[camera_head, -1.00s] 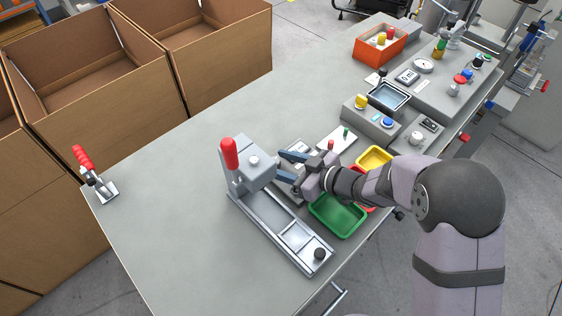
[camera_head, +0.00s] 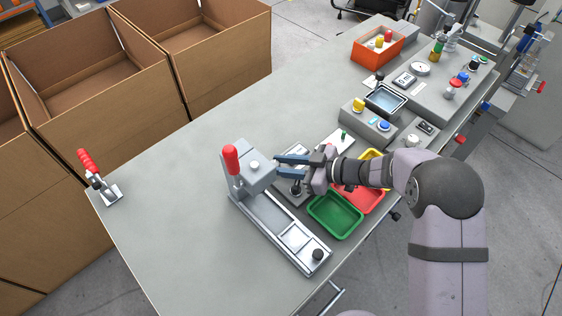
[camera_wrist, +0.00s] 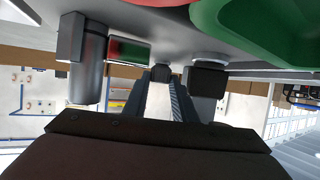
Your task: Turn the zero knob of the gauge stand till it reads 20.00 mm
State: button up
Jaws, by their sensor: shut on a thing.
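My gripper (camera_head: 278,166) is at the middle of the bench, beside the grey block with the red lever. Its two blue fingers point left, over a low grey stand (camera_head: 291,191) that I take for the gauge stand; they hide part of it. In the wrist view my gripper (camera_wrist: 161,84) has its fingers around a small dark knob (camera_wrist: 161,73), which looks like the zero knob. A grey block with a red and green face (camera_wrist: 129,51) and a grey cylinder (camera_wrist: 89,68) are close by on the left. No reading can be made out.
The red-levered fixture (camera_head: 258,177) with its long rail stands close left of my fingers. Green (camera_head: 336,214) and red (camera_head: 364,200) trays lie near the bench's front edge. A toggle clamp (camera_head: 102,182) is far left.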

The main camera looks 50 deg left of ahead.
jog(key=shift+r, duration=0.1)
jog(key=o, duration=1)
jog(key=shift+o, duration=0.2)
jog(key=shift+b+v, duration=0.6)
jog(key=shift+v, duration=3.1)
jog(key=shift+w, duration=0.1)
